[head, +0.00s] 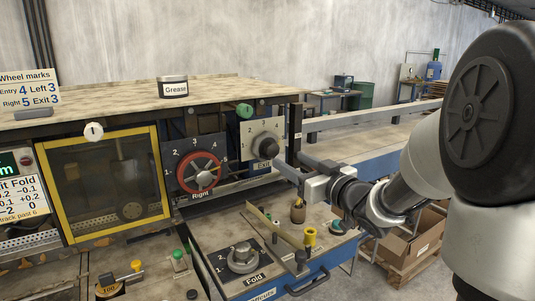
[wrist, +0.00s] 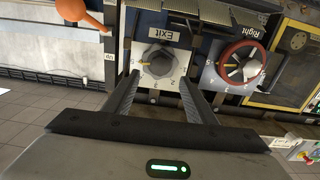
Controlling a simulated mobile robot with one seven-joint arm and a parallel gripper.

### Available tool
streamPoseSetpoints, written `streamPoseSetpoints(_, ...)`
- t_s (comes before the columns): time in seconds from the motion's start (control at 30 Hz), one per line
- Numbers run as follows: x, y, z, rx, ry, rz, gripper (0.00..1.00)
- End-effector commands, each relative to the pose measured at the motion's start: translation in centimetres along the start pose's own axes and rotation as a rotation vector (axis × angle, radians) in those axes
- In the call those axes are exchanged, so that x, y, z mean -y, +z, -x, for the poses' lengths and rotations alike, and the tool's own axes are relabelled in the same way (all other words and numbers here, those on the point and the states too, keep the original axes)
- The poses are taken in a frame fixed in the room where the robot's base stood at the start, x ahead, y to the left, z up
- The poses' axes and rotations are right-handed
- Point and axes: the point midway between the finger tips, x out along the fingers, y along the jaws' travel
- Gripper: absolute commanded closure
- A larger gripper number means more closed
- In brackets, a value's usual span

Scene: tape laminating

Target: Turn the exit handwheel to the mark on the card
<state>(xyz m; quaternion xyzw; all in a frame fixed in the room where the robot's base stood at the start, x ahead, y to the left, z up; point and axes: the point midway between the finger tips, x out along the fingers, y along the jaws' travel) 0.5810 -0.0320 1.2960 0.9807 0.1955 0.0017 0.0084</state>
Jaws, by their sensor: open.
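The exit handwheel (head: 266,148) is a dark knob on a pale numbered dial plate labelled Exit. In the wrist view the handwheel (wrist: 158,58) appears upside down, with a small yellow mark at its left side; I cannot tell surely which number it meets. The card (head: 30,88) on the bench top at the far left reads Entry 4, Left 3, Right 5, Exit 3. My gripper (head: 288,168) is just in front of the handwheel, to its lower right. In the wrist view my open gripper (wrist: 158,84) has its fingers apart, with the knob beyond and between the tips; contact is not visible.
The red-rimmed Right handwheel (head: 199,172) sits left of the Exit dial. A dark post (head: 295,133) stands close to the right. Below are the Fold knob (head: 242,258), a yellow-topped peg (head: 309,236) and a brown pot (head: 298,211). A grease tin (head: 173,87) stands above.

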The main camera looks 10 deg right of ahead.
Motion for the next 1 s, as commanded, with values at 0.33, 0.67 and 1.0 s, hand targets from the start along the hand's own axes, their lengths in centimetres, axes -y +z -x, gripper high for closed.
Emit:
streamPoseSetpoints(0.33,0.0,0.0,-6.4,-0.001,-0.001,-0.001,0.49)
streamPoseSetpoints(0.67,0.0,0.0,-7.8,0.0,0.001,0.0,0.49)
streamPoseSetpoints(1.0,0.0,0.0,-7.7,0.0,0.001,0.0,0.83)
